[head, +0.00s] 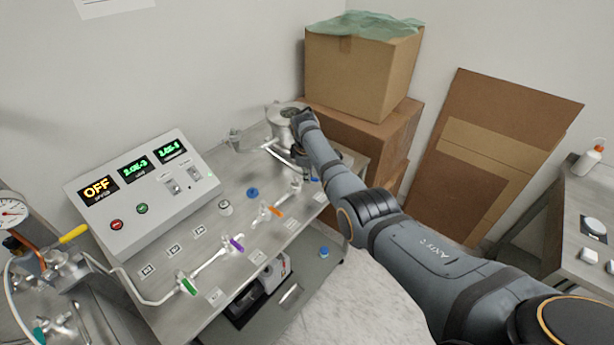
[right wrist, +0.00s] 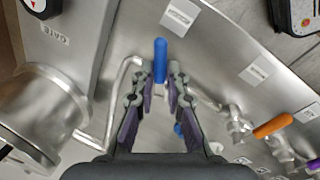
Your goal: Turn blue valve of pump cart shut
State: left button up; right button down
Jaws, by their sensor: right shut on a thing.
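The blue valve handle (right wrist: 160,55) shows upright in the middle of the right wrist view, on the metal tubing of the pump cart (head: 190,262). My right gripper (right wrist: 160,72) is shut on this handle, a fingertip at each side of its lower part. In the head view my right gripper (head: 306,165) reaches down at the cart's far right end, and my arm and hand largely hide the handle there. My left gripper is not in view.
The cart carries an orange valve handle (head: 274,211), a purple one (head: 237,243), a green one (head: 188,287) and a control box (head: 140,190) reading OFF. Cardboard boxes (head: 360,75) stand close behind my right arm. A side table (head: 570,210) is at right.

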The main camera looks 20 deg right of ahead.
jog(key=shift+s+a+m, duration=0.2)
jog(key=shift+m, duration=0.4)
jog(key=shift+s+a+m, duration=0.15)
jog(key=shift+a+m, duration=0.05)
jog(key=shift+m, duration=0.4)
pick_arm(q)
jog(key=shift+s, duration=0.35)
pick_arm(e)
jog(key=shift+s+a+m+g+h, duration=0.15)
jog(key=shift+a+m, duration=0.1)
jog(key=shift+m, duration=0.45)
jog(key=shift+s+a+m+g+h, duration=0.1)
jog(key=shift+a+m+g+h, duration=0.1)
jog(key=shift+m, duration=0.5)
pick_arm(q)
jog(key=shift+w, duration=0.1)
pick_arm(e)
jog(key=c, duration=1.4)
grip_release()
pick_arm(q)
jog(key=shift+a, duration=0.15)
pick_arm(e)
jog(key=shift+o, duration=0.2)
notch_tip(320, 180, up, 12)
jog(key=s+a, duration=0.1)
jog(key=a, duration=0.1)
jog(key=shift+s, duration=0.15)
jog(key=shift+f, duration=0.1)
